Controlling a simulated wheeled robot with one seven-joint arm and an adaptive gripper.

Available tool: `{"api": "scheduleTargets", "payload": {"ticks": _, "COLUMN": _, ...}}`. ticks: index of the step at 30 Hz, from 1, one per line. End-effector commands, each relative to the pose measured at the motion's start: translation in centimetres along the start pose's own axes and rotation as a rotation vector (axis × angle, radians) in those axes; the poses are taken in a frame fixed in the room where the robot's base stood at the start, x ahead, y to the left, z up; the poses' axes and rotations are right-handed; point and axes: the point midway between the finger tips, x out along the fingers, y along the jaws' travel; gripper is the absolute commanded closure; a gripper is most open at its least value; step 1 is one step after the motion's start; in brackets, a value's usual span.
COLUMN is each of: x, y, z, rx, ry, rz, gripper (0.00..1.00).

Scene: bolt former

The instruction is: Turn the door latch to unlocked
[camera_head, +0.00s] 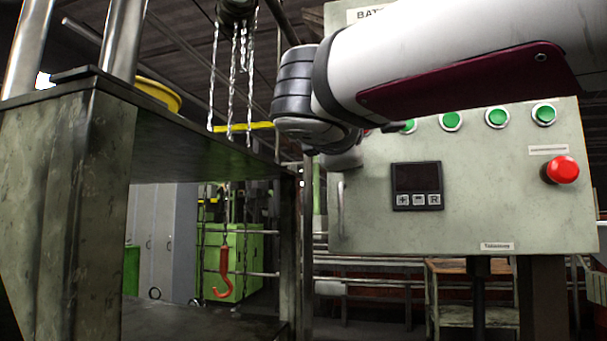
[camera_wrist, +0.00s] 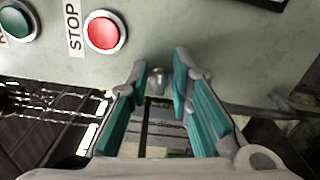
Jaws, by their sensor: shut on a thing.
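The door latch (camera_wrist: 157,84) is a small metal knob on the grey-green panel, near its lower edge in the wrist view. My gripper (camera_wrist: 161,72) has its two teal-padded fingers on either side of the latch, with the tips close to the panel face. The fingers are shut on the latch, which is partly hidden between the tips, so its turn angle cannot be told. In the head view my arm covers the panel's upper left part, and the latch and fingertips are hidden.
The control box (camera_head: 470,220) carries green buttons (camera_head: 497,117), a red button (camera_head: 562,170) and a dark display (camera_head: 417,186). A red STOP button (camera_wrist: 106,32) is close to my fingers. A metal machine frame (camera_head: 100,190) and an orange hook (camera_head: 223,275) are at the left.

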Motion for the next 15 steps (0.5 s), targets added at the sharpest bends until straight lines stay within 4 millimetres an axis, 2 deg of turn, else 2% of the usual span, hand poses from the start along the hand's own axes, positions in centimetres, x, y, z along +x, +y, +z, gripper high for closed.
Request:
{"api": "scheduleTargets", "payload": {"ticks": 6, "x": 0.05, "y": -0.36, "z": -0.04, "rx": 0.112, "ry": -0.001, "rz": 0.0, "gripper": 1.0}}
{"api": "scheduleTargets", "payload": {"ticks": 15, "x": 0.04, "y": -0.29, "z": 0.0, "rx": 0.178, "ry": -0.002, "rz": -0.001, "gripper": 1.0}}
